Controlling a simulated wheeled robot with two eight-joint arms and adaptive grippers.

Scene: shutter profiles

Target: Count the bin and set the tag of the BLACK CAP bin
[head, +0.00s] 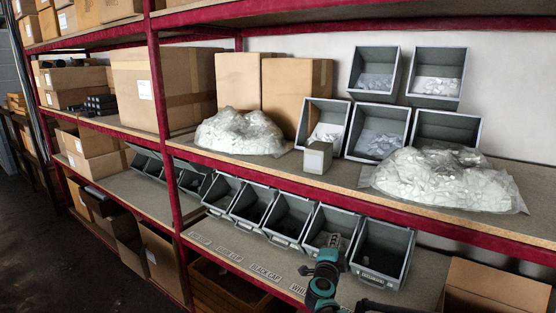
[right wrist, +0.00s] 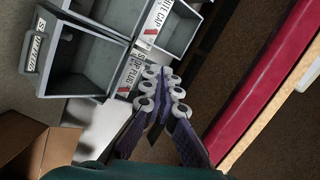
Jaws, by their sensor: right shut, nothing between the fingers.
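The BLACK CAP label (head: 265,271) lies on the lower shelf edge. The grey bin (head: 288,217) that appears to stand behind it looks dark inside; I cannot make out contents. My right gripper (head: 335,242) is shut and empty, in front of the bins to the right of that bin. In the right wrist view its closed fingers (right wrist: 160,80) are beside the STOP PLUG label (right wrist: 131,75), with the WHITE CAP label (right wrist: 154,24) farther up. Both labels carry a red mark. The BLACK CAP label is not readable there. My left gripper is not in view.
Other grey bins (head: 383,250) stand in the same row. The upper shelf holds more tilted bins (head: 378,130), bags of white parts (head: 440,180), a small grey box (head: 318,157) and cartons (head: 295,90). A red shelf beam (head: 245,273) runs along the front.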

